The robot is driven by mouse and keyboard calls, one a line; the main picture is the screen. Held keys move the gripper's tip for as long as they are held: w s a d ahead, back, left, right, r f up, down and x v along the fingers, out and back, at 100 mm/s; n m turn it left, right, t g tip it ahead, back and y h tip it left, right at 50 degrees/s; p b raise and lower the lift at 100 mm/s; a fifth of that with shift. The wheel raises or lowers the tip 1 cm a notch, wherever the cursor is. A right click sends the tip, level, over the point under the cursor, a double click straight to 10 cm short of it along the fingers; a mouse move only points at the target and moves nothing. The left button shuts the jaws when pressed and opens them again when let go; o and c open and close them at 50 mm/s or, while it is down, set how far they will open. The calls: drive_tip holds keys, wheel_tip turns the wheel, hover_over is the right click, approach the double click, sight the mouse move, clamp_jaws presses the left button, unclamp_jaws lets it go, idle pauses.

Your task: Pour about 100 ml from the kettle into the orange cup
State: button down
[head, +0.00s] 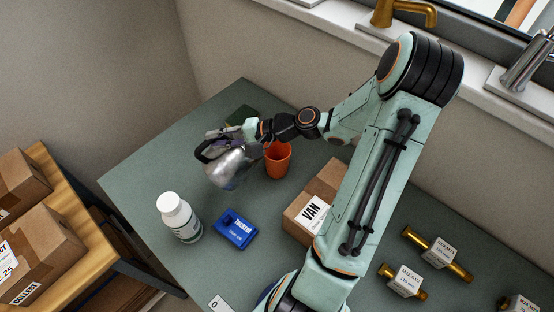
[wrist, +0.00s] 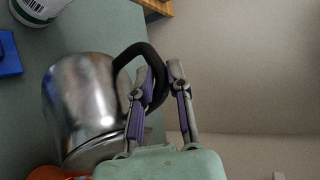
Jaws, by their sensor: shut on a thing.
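The kettle (head: 232,168) is shiny metal with a black handle. My gripper (head: 220,139) is shut on the handle and holds the kettle above the table. In the wrist view the fingers (wrist: 158,88) grip the black handle beside the kettle body (wrist: 88,105). The kettle looks tilted; I cannot make out its spout clearly. The orange cup (head: 278,160) stands upright on the table just right of the kettle. Part of its rim shows in the wrist view (wrist: 45,173). The inside of the cup is mostly hidden, and no stream is visible.
A white bottle (head: 179,217) and a blue box (head: 235,229) stand in front of the kettle. A cardboard box (head: 310,212) lies right of them. Brass fittings (head: 438,252) lie at the right. A dark item (head: 243,115) lies behind the kettle. The table's left part (head: 140,180) is clear.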

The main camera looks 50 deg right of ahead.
drive_tip(key=shift+s+d+r+t, duration=0.3)
drive_tip(key=shift+d+r+t, duration=0.1)
drive_tip(key=shift+d+r, duration=0.15)
drive_tip(key=shift+s+d+r+y, duration=0.2)
drive_tip(key=shift+d+y, duration=0.15)
drive_tip(key=shift+y, duration=0.15)
drive_tip(key=shift+d+m, duration=0.1)
drive_tip(key=shift+m, duration=0.2)
drive_tip(key=shift+s+d+r+t+y, duration=0.45)
drive_tip(key=shift+d+r+t+y, duration=0.05)
drive_tip(key=shift+d+t, duration=0.2)
drive_tip(key=shift+s+d+r+m, duration=0.2)
drive_tip(key=shift+d+m, duration=0.2)
drive_tip(key=shift+d, duration=0.05)
drive_tip(key=shift+s+d+r+m+t+y, duration=0.15)
drive_tip(key=shift+s+d+t+y, duration=0.15)
drive_tip(key=shift+d, duration=0.3)
drive_tip(key=shift+s+d+r+m+t+y, duration=0.15)
drive_tip(key=shift+s+d+m+t, duration=0.15)
drive_tip(key=shift+d, duration=0.25)
drive_tip(key=shift+s+d+r+m+t+y, duration=0.1)
drive_tip(key=shift+s+d+t+y, duration=0.15)
drive_tip(key=shift+d+t, duration=0.25)
idle(0.5)
